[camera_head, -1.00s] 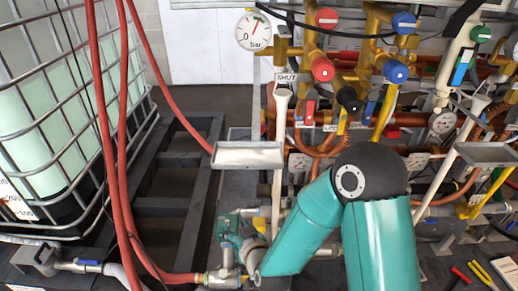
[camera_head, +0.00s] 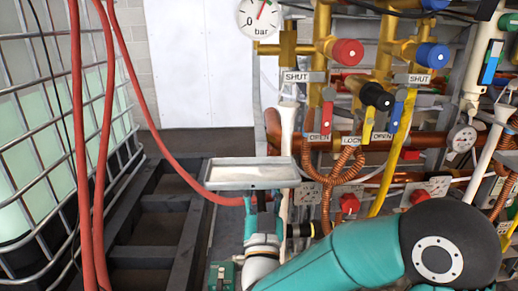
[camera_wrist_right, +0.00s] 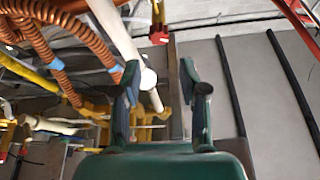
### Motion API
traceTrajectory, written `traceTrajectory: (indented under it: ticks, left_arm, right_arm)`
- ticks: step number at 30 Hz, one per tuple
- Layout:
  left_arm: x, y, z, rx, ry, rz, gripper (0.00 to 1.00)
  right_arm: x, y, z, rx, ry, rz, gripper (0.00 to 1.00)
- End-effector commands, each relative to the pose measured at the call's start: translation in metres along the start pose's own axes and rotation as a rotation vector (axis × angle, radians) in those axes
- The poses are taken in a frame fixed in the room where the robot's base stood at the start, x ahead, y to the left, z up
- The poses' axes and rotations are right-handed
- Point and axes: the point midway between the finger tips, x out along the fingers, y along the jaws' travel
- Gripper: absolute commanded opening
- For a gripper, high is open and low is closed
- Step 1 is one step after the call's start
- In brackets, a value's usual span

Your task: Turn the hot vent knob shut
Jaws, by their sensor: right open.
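A red round knob (camera_head: 347,52) sits on the brass pipework in the head view, right of a SHUT plate (camera_head: 297,77). A black knob (camera_head: 376,95) is below it and a blue knob (camera_head: 432,56) to its right. No readable label names the hot vent, so I cannot tell for certain which knob it is. My right gripper (camera_head: 262,201) is upright below and left of these knobs, apart from them and partly hidden by a tray. In the right wrist view its two fingers (camera_wrist_right: 160,82) are spread, with a white pipe behind. My left gripper is not in view.
A grey tray (camera_head: 252,187) is just above my right gripper. A white vertical pipe (camera_head: 288,130) stands close by. Copper hoses (camera_head: 340,170) and a yellow pipe (camera_head: 400,130) lie right. Red hoses (camera_head: 78,150) hang left. OPEN and LOCK tags sit below the knobs.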

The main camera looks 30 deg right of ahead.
Motion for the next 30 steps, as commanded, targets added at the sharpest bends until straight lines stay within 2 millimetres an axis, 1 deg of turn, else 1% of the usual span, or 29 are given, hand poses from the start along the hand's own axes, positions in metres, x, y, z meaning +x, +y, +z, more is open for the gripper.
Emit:
traceTrajectory:
  ticks: [1, 3, 9, 12, 15, 21, 29, 30]
  left_arm:
    - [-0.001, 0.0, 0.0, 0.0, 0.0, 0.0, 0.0]
    - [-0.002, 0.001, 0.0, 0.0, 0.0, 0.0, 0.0]
    - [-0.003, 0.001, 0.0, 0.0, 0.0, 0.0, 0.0]
    - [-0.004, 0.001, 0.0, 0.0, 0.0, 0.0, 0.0]
    - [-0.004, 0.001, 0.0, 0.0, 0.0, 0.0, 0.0]
    - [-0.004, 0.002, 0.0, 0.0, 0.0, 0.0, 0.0]
    - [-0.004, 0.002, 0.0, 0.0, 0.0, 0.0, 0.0]
    - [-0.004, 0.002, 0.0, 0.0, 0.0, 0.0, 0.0]
  right_arm:
    - [0.012, 0.002, -0.001, -0.001, 0.003, 0.006, 0.43]
    - [0.028, 0.003, -0.001, -0.002, 0.003, 0.007, 0.43]
    - [0.07, 0.003, 0.0, -0.001, 0.001, 0.006, 0.43]
    - [0.086, 0.003, 0.0, -0.002, 0.001, 0.005, 0.43]
    - [0.099, 0.002, 0.001, -0.002, 0.0, 0.003, 0.43]
    - [0.111, 0.003, 0.001, -0.001, -0.001, 0.003, 0.43]
    - [0.112, 0.003, 0.001, -0.002, -0.001, 0.003, 0.43]
    - [0.112, 0.003, 0.001, -0.002, -0.001, 0.003, 0.38]
